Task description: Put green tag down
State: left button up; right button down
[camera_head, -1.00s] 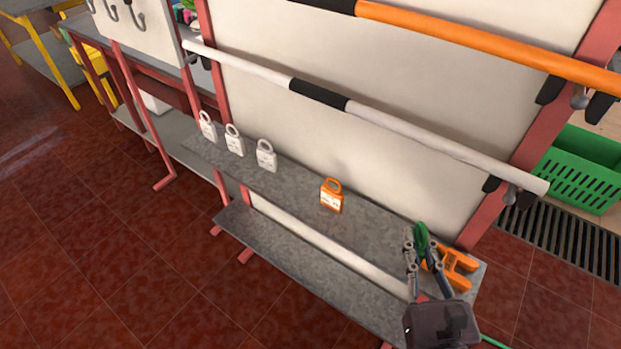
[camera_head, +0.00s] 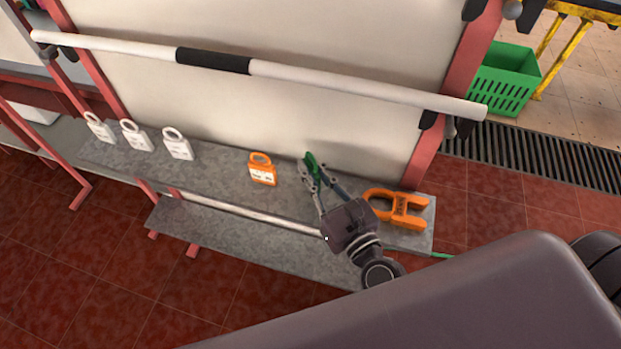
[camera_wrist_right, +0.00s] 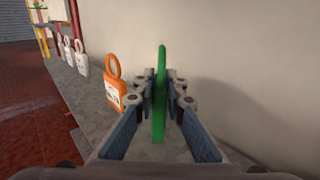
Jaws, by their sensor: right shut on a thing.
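The green tag (camera_head: 313,165) is held between the fingertips of my right gripper (camera_head: 318,176), over the grey shelf (camera_head: 221,176), to the right of an orange tag (camera_head: 262,170). In the right wrist view the green tag (camera_wrist_right: 160,95) stands upright and edge-on between the fingers of my right gripper (camera_wrist_right: 160,92). The orange tag (camera_wrist_right: 114,88) is just left of it there. I cannot tell whether the green tag's lower end touches the shelf. My left gripper is not in view.
Several white tags (camera_head: 137,136) stand in a row on the left part of the shelf. A larger orange piece (camera_head: 400,208) lies at the shelf's right end. A white panel (camera_head: 290,110) rises behind, with a white bar (camera_head: 330,83) across it. A green crate (camera_head: 502,80) is at the upper right.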

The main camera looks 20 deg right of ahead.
jog(key=shift+f, duration=0.95)
jog(key=shift+f+b, duration=0.3)
jog(key=shift+f, duration=0.35)
jog(key=c, duration=2)
grip_release()
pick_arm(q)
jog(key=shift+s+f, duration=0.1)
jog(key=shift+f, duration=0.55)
pick_arm(e)
jog(key=shift+r, duration=0.15)
